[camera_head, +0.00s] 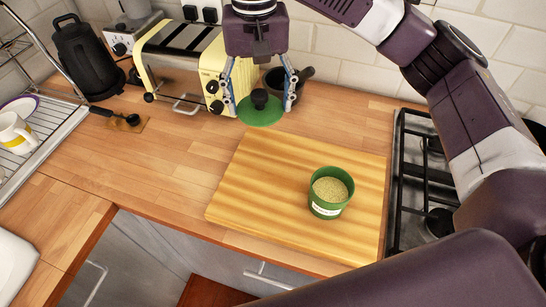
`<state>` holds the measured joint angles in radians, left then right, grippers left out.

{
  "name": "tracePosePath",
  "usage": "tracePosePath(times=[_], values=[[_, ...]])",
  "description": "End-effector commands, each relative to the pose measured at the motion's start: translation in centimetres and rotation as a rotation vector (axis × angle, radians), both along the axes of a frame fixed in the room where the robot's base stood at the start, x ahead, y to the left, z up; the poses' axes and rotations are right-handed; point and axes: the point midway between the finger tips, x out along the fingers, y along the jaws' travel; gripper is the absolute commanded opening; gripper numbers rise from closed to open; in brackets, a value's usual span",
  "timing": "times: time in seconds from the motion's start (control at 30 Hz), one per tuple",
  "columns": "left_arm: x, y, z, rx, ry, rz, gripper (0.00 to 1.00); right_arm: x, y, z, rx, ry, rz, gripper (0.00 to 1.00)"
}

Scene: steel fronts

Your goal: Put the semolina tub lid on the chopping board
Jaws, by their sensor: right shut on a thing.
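The semolina tub lid (260,113) is a green disc with a black knob. My right gripper (261,99) is shut on the lid by its knob and holds it near the back left corner of the chopping board, close to the toaster. Whether the lid touches anything below is hard to tell. The light wooden chopping board (266,210) lies on the worktop. The green semolina tub (328,194) stands upright and uncovered on the board's right part, with pale grain showing inside. My left gripper does not show.
A yellow toaster (185,70) stands behind, left of my right gripper, with a dark mortar (300,78) to its right. A black kettle (85,58) and dish rack (40,145) are at the left. The gas hob (408,200) borders the board's right. The board's left part is clear.

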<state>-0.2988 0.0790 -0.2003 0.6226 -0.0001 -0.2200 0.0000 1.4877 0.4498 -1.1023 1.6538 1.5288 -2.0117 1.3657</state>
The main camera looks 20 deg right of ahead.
Motion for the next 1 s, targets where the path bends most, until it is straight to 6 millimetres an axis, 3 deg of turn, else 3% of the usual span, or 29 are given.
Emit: tracePosePath(times=[0.03,0.2,0.4,1.0], values=[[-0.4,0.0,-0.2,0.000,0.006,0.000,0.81,-0.1,0.0,-1.5,0.000,0.007,0.001,0.34],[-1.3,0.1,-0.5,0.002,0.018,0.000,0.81,-0.1,0.0,-5.4,0.001,0.006,0.001,0.34],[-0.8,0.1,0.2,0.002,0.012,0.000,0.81,-0.1,-0.1,-10.0,-0.001,0.003,-0.001,0.34],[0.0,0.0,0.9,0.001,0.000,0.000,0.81,0.0,-0.1,-16.8,-0.001,0.000,-0.001,0.34]])
